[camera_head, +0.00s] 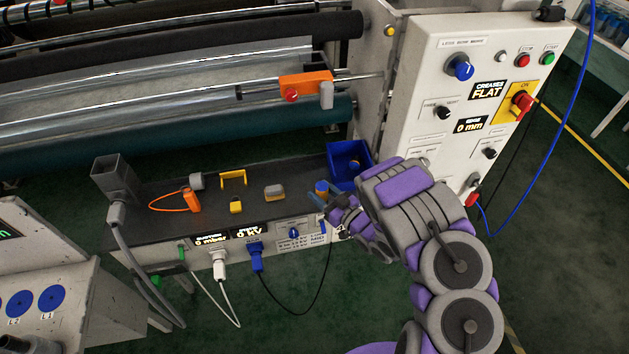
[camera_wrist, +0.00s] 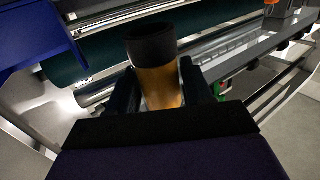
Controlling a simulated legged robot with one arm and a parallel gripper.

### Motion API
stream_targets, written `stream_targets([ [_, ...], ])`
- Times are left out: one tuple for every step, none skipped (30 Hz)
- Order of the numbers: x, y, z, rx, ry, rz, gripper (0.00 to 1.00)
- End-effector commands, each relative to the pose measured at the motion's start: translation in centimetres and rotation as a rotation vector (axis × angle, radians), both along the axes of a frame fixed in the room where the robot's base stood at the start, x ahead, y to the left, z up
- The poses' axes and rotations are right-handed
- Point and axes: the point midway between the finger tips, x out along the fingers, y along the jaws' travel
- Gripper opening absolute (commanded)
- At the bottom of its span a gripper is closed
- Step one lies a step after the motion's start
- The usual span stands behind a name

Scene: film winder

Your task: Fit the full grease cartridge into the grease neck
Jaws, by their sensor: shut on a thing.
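The grease cartridge (camera_wrist: 160,72) is an amber cylinder with a dark top end. In the wrist view it stands up between the two dark fingers of my gripper (camera_wrist: 166,92), which is shut on it. In the head view my gripper (camera_head: 329,196) is at the right end of the dark bench top, just in front of the blue bin. I cannot make out the grease neck for certain in either view.
The blue bin (camera_head: 338,153) stands close behind my gripper, with a small yellowish thing inside. The bench (camera_head: 150,226) holds an orange clip, a yellow bracket and several small parts. The white control cabinet (camera_head: 428,75) stands right. Rollers run behind. Cables hang in front.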

Motion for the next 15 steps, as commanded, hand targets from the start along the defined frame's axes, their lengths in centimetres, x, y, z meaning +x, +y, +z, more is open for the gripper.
stream_targets([
  [-0.7,-0.4,0.1,-0.001,0.001,-0.001,0.17],
  [-1.0,-0.6,0.2,-0.002,0.001,-0.001,0.17],
  [-1.5,-0.9,0.2,-0.002,0.001,-0.001,0.17],
  [-1.7,-1.1,0.3,-0.001,0.002,-0.003,0.17],
  [-1.9,-1.3,0.3,-0.001,0.002,-0.004,0.17],
  [-2.2,-1.5,0.3,-0.001,0.003,-0.004,0.17],
  [-2.4,-1.6,0.3,-0.001,0.004,-0.006,0.17],
  [-2.6,-1.8,0.3,-0.001,0.004,-0.005,0.17],
  [-3.0,-1.9,0.4,0.000,0.004,-0.004,0.17],
  [-3.2,-2.0,0.4,-0.001,0.002,-0.004,0.17],
  [-3.4,-2.1,0.5,0.001,0.003,-0.004,0.17],
  [-3.7,-2.2,0.6,0.002,0.001,-0.004,0.17],
  [-4.1,-2.5,0.6,0.001,0.002,-0.005,0.17],
  [-4.4,-2.7,0.6,-0.001,0.002,-0.004,0.17],
  [-4.8,-2.9,0.6,-0.001,0.002,-0.004,0.17],
])
